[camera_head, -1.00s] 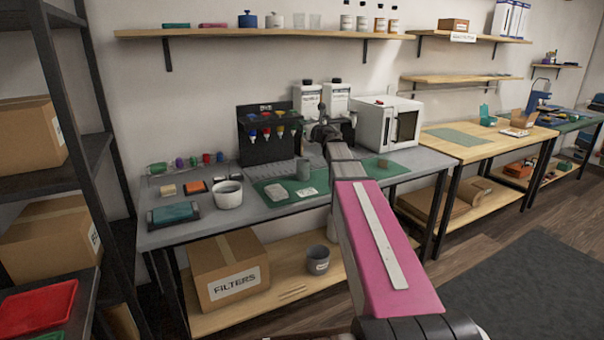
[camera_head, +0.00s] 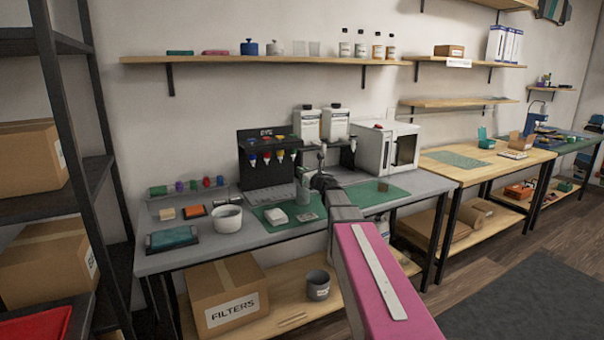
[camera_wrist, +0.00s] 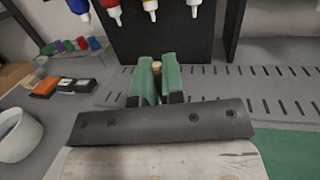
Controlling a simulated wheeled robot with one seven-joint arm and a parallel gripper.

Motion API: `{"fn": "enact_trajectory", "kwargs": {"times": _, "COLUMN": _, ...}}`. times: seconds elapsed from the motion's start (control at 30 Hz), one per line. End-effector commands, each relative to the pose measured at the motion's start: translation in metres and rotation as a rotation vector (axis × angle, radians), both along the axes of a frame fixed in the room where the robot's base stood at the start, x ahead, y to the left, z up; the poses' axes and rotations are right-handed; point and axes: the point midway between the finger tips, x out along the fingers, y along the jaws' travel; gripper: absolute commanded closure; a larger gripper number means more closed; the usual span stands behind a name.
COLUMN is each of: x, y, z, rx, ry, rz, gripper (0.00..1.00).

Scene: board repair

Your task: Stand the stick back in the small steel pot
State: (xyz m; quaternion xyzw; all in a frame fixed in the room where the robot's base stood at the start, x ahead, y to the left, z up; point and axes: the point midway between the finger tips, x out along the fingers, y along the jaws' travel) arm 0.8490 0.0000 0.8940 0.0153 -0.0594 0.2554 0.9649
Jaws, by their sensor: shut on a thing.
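My gripper (camera_wrist: 157,84) is shut on a thin stick. The stick's tan tip (camera_wrist: 157,66) shows between the green finger pads in the wrist view; the rest of it is hidden. In the head view my arm reaches over the workbench, with its dark wrist just right of a small grey pot (camera_head: 303,196), which looks like the steel pot. The pot stands on the green mat and is partly hard to make out near the gripper. I cannot see the pot in the wrist view, nor tell how far the stick is from it.
A black rack with coloured-tip bottles (camera_head: 264,165) stands behind. A white container (camera_head: 228,218), a small white block (camera_head: 276,216) and a teal-topped box (camera_head: 172,238) are left of my arm. A white oven-like box (camera_head: 372,150) stands to the right.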

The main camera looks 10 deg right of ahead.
Motion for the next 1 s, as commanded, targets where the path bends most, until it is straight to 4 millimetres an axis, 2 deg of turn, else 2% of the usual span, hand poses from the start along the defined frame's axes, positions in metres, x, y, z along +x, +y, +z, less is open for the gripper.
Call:
{"fn": "enact_trajectory", "kwargs": {"times": 0.23, "x": 0.0, "y": 0.0, "z": -0.003, "rx": 0.001, "ry": 0.0, "rz": 0.0, "gripper": 1.0}}
{"fn": "enact_trajectory", "kwargs": {"times": 0.27, "x": 0.0, "y": 0.0, "z": -0.003, "rx": 0.001, "ry": 0.0, "rz": 0.0, "gripper": 0.81}}
{"fn": "enact_trajectory", "kwargs": {"times": 0.3, "x": 0.0, "y": 0.0, "z": -0.002, "rx": 0.001, "ry": 0.0, "rz": 0.0, "gripper": 0.68}}
{"fn": "enact_trajectory", "kwargs": {"times": 0.33, "x": 0.0, "y": 0.0, "z": -0.002, "rx": 0.001, "ry": 0.0, "rz": 0.0, "gripper": 0.65}}
{"fn": "enact_trajectory", "kwargs": {"times": 0.7, "x": -0.003, "y": -0.001, "z": 0.0, "rx": 0.0, "ry": 0.0, "rz": 0.0, "gripper": 0.65}}
{"fn": "enact_trajectory", "kwargs": {"times": 0.87, "x": -0.025, "y": -0.012, "z": -0.003, "rx": 0.0, "ry": 0.001, "rz": -0.001, "gripper": 0.65}}
{"fn": "enact_trajectory", "kwargs": {"times": 1.0, "x": -0.05, "y": -0.026, "z": -0.006, "rx": 0.001, "ry": 0.001, "rz": -0.002, "gripper": 0.65}}
